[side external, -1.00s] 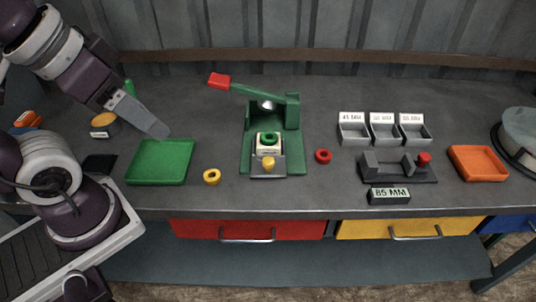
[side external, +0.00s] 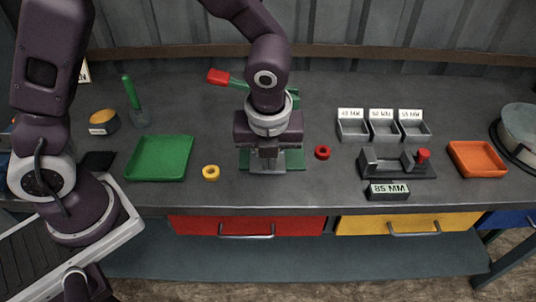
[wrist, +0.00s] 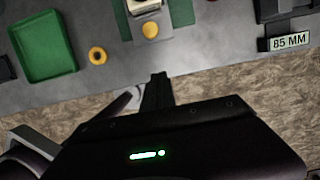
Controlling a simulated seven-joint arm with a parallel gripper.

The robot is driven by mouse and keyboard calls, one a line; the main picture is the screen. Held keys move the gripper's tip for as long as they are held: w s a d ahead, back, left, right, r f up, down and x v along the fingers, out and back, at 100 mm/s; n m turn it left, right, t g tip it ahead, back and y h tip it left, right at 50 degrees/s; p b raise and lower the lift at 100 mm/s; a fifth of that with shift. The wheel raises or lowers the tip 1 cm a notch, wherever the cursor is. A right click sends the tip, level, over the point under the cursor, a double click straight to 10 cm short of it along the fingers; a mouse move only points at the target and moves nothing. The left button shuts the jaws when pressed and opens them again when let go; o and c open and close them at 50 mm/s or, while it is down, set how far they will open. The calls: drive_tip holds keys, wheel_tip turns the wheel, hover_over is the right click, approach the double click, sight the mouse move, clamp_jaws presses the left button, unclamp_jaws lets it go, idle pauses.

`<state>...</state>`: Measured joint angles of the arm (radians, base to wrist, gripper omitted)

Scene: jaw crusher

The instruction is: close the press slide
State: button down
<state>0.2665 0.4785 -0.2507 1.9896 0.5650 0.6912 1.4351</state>
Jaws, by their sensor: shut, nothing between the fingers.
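The press (side external: 293,160) has a green base and a red-tipped lever (side external: 218,76), and stands at mid-table. My gripper (side external: 266,160) is in front of it in the side view and hides most of the slide and the press head. In the wrist view the slide (wrist: 137,33) is a grey plate with a yellow knob (wrist: 150,30) and a cream block (wrist: 142,7) behind it, at the front of the green base. My gripper's dark fingers (wrist: 158,80) are shut and empty, below the knob in the picture. Contact with the slide cannot be told.
A green tray (side external: 160,158) and a yellow ring (side external: 211,172) are left of the press. A red ring (side external: 322,152) lies close on its right. Further right are grey bins (side external: 384,130), a gauge fixture (side external: 398,170), an 85 MM block (side external: 388,191) and an orange tray (side external: 477,159).

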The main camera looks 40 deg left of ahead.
drive_tip(key=x, duration=0.7)
drive_tip(key=shift+f, duration=0.3)
drive_tip(key=shift+w+a+r, duration=0.2)
drive_tip(key=shift+w+a, duration=1.2)
drive_tip(key=shift+a, duration=0.05)
